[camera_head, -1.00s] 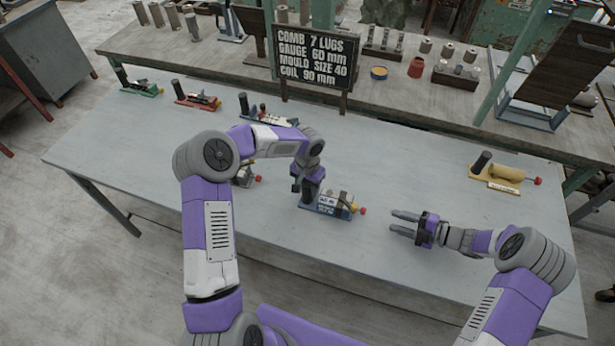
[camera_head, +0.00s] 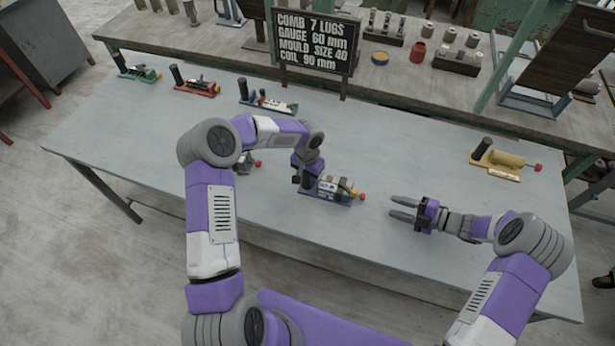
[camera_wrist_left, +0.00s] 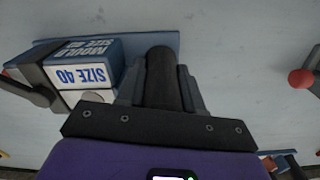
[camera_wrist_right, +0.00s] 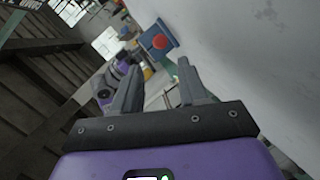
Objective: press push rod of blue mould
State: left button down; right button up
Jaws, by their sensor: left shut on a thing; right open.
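The blue mould (camera_head: 333,197) stands on the table in front of me, with a "SIZE 40" label showing in the left wrist view (camera_wrist_left: 84,75). Its push rod ends in a red knob (camera_head: 362,196) at its right end. My left gripper (camera_head: 304,180) is shut on the dark upright handle (camera_wrist_left: 163,78) at the mould's left end. My right gripper (camera_head: 402,208) is open and empty, to the right of the red knob and apart from it. In the right wrist view the red knob (camera_wrist_right: 160,41) appears beyond and between the fingertips, with the blue mould end behind it.
Green (camera_head: 140,75), red (camera_head: 197,88) and another blue-based mould (camera_head: 268,104) stand along the back left. A grey mould (camera_head: 243,164) is partly hidden behind my left arm. A yellow mould (camera_head: 500,165) is at right. A lettered board (camera_head: 313,40) stands behind. Table around my right gripper is clear.

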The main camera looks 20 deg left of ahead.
jog(key=c, duration=0.7)
jog(key=shift+r, duration=0.1)
grip_shut()
jog(key=n, duration=0.3)
jog(key=r+n+g, duration=0.1)
jog(key=n, duration=0.2)
jog(key=shift+w+d+r+h, duration=0.15)
jog(key=shift+w+d+h, duration=0.05)
jog(key=shift+h, duration=0.2)
jog(key=n, duration=0.3)
jog(key=r+n+g+h, duration=0.1)
jog(key=n, duration=0.1)
jog(key=shift+w+d+r, duration=0.1)
jog(key=shift+w+d, duration=0.1)
jog(key=shift+d, duration=0.1)
jog(key=d+r+n+h, duration=0.1)
jog(key=n, duration=0.4)
jog(key=w+d+r+n+h, duration=0.1)
jog(key=n, duration=0.3)
jog(key=r+n+g+h, duration=0.1)
jog(key=n, duration=0.4)
jog(key=shift+w+d+r+n, duration=0.2)
jog(key=shift+w+d+n, duration=0.1)
jog(key=shift+w+d, duration=0.1)
